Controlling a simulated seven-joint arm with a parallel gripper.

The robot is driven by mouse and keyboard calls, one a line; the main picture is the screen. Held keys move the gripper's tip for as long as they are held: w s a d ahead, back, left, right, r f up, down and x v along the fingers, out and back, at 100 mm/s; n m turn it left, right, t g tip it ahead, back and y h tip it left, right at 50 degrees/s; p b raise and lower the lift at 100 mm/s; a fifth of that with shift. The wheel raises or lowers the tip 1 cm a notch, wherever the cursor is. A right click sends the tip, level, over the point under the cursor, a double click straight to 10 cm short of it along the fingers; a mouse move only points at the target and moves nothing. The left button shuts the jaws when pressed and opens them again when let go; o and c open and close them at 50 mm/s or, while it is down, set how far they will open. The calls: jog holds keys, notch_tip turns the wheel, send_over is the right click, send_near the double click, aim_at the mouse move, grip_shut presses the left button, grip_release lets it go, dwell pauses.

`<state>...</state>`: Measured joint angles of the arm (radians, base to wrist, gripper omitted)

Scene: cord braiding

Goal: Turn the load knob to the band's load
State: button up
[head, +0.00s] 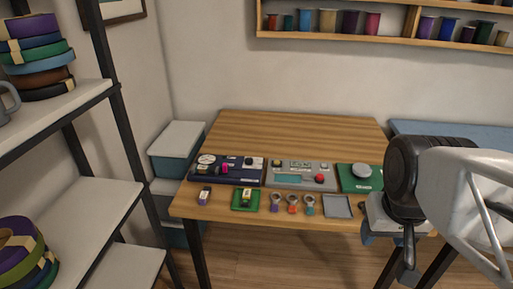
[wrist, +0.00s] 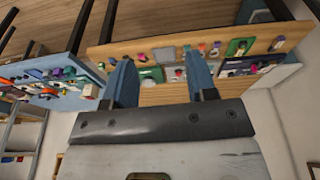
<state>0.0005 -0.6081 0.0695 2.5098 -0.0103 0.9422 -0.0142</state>
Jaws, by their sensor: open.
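My gripper (wrist: 163,78) is open and empty in the wrist view, its two blue-grey fingers apart. In the head view my arm is at the right, off the table's front right corner and away from the panels. A dark navy panel (head: 230,178) on the table's left carries a white round dial (head: 207,159) and several small knobs. A grey panel (head: 301,174) in the middle has a cyan strip and a red knob (head: 319,178). A green panel (head: 350,185) on the right carries a silver round knob (head: 361,171). I cannot read which knob is the load knob, nor any band's load.
The table's back half is clear. A shelf rack stands left; a blue table (head: 450,130) adjoins right.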

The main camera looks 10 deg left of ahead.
jog(key=shift+o, duration=0.9)
jog(key=w+a+r+n, duration=0.1)
jog(key=w+a+n, duration=0.1)
jog(key=w, duration=0.7)
jog(key=w+a+r+n, duration=0.2)
jog(key=w+n, duration=0.1)
jog(key=w, duration=0.5)
jog(key=shift+w+a+g, duration=0.3)
jog(key=shift+w+g, duration=0.1)
jog(key=n+g, duration=0.2)
jog(key=n, duration=1.3)
send_over(249, 159)
notch_tip(249, 159, down, 24)
jog(key=shift+f, duration=0.15)
jog(key=shift+f, duration=3.85)
jog(key=shift+c, duration=0.4)
